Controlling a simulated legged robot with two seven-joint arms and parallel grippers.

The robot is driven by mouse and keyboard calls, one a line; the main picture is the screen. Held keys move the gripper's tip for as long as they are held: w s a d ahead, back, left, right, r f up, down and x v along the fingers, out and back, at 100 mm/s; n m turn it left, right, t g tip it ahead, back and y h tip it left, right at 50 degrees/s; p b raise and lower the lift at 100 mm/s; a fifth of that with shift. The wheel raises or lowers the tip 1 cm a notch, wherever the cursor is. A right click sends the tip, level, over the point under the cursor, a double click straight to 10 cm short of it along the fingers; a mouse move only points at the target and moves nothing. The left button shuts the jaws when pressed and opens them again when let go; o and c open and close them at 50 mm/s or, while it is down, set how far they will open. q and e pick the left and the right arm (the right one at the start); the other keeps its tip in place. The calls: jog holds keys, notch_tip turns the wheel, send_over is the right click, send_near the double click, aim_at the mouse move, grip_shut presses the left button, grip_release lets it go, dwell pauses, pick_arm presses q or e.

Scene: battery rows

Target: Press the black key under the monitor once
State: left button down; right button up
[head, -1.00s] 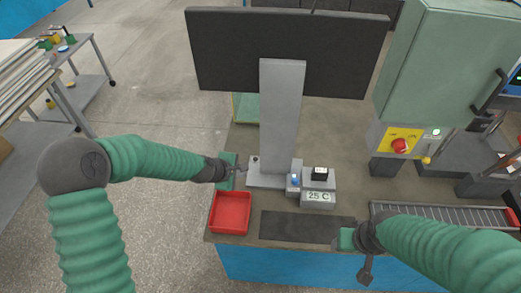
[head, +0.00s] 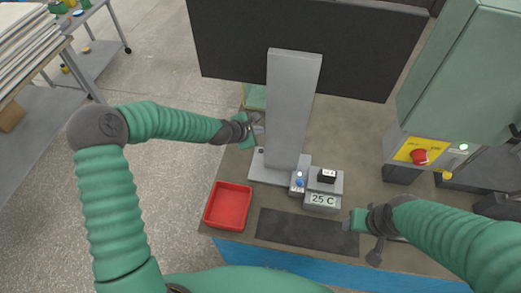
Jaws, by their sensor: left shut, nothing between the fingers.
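The black key (head: 327,175) is a small dark block with a pale mark on top. It sits on a grey unit (head: 322,201) reading "25 C", in front of the monitor's grey stand (head: 291,110). The big dark monitor (head: 310,45) stands behind. My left gripper (head: 258,127) is shut and empty at the left side of the stand, well left of and beyond the key. My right gripper (head: 351,222) is low, near the front right of the grey unit; its fingers are too unclear to read.
A blue button (head: 299,182) sits on a small box just left of the key. A red tray (head: 228,206) lies at the front left, and a dark mat (head: 305,231) at the front. A green cabinet with a red knob (head: 419,157) stands at the right.

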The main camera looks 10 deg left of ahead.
pick_arm(q)
jog(key=b, duration=0.6)
send_over(259, 152)
notch_tip(259, 152, down, 7)
jog(key=shift+d+f, duration=0.1)
jog(key=shift+f, duration=0.5)
jog(key=shift+r, duration=0.1)
dwell(1.0)
jog(key=shift+f+b, duration=0.4)
jog(key=shift+b, duration=0.05)
